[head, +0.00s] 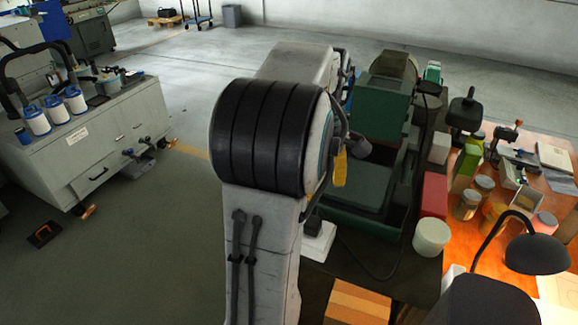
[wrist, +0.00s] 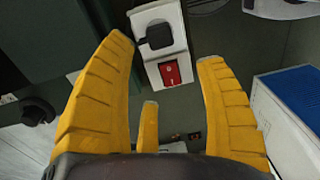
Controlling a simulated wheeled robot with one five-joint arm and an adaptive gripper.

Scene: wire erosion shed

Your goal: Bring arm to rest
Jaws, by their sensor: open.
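My gripper (wrist: 164,49) is open in the wrist view, its yellow ribbed fingers spread apart with nothing between them. Beyond the fingertips is a white box with a red rocker switch (wrist: 171,73) and a black part (wrist: 155,37) on it. In the head view my arm stands raised in the middle and hides much of the scene behind it. One yellow finger of my gripper (head: 340,168) shows just right of the arm, beside the green machine (head: 380,107). The other fingers are hidden there.
A dark bench carries the green machine, a red box (head: 434,195) and a white round tub (head: 432,237). At right, a wooden table (head: 480,255) holds jars, tools and a black lamp (head: 537,254). A grey cabinet (head: 110,135) stands at left.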

